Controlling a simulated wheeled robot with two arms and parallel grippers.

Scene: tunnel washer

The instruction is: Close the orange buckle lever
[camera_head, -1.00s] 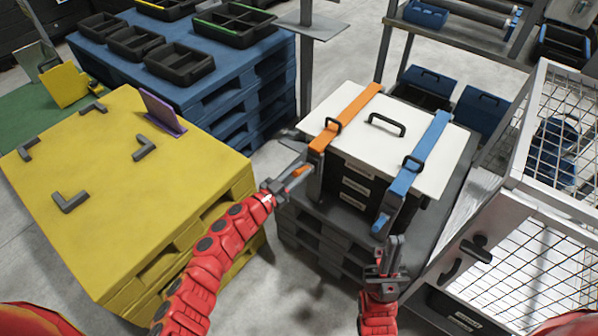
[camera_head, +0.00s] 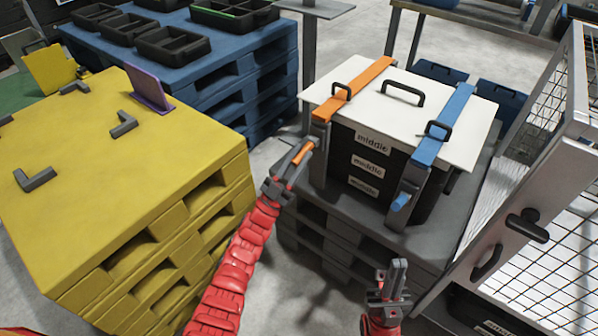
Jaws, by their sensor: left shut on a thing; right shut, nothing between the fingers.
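A stack of black crates (camera_head: 365,168) labelled "middle" stands under a white lid (camera_head: 399,118). An orange strap (camera_head: 352,88) and a blue strap (camera_head: 443,122) cross the lid and run down the front. The orange buckle lever (camera_head: 303,151) sticks out at the lower front of the orange strap. My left gripper (camera_head: 296,162) is shut on the orange lever. The blue buckle lever (camera_head: 401,201) is at the lower front of the blue strap. My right gripper (camera_head: 398,269) is shut and empty, in front of the crates and below the blue lever.
The crates stand on a dark grey pallet (camera_head: 335,232). A yellow pallet stack (camera_head: 110,195) is at left and a blue one (camera_head: 215,75) with black trays is behind. A metal cage cart (camera_head: 535,180) stands close on the right.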

